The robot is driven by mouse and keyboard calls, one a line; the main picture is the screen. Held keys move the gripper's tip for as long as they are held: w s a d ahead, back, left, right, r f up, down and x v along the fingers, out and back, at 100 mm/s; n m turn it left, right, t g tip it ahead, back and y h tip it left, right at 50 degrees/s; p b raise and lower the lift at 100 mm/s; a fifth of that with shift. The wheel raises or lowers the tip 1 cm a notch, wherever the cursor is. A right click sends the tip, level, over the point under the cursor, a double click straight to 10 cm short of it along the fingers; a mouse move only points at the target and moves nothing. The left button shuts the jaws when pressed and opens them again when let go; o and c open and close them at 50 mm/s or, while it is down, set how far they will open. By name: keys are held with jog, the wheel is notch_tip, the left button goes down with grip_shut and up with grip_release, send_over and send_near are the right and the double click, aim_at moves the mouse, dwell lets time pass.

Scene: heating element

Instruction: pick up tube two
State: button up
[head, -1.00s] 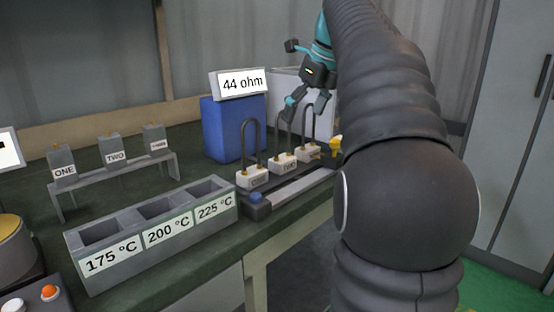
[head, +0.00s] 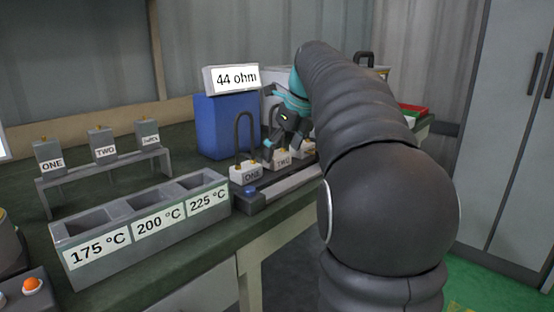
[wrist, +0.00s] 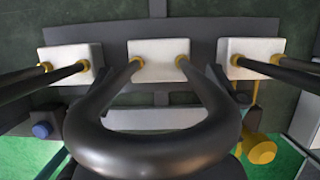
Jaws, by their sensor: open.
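Tube two (head: 282,161) is a dark U-shaped tube on a white base marked TWO, upright in the middle of a row of such tubes. In the wrist view its dark loop (wrist: 150,150) fills the centre, close to the camera. My gripper (head: 284,146) is open, pointing down over tube two, and hides most of its loop in the head view. Whether the fingers touch the tube cannot be told. Tube one (head: 243,172) stands on its left. The third tube (head: 308,150) stands on its right, partly hidden by my gripper and arm.
A blue box (head: 222,125) with a 44 ohm sign (head: 231,79) stands behind the row. A grey three-slot holder (head: 140,232), marked 175, 200 and 225 °C, is at front left. Behind it, a small stand (head: 105,168) bears numbered grey blocks. Neighbouring tubes leave little side room.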

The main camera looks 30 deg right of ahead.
jog(key=shift+w+a+f, duration=0.1)
jog(key=shift+w+f, duration=0.05)
jog(key=shift+f, duration=0.25)
jog(key=c, duration=1.4)
jog(key=shift+r, duration=0.15)
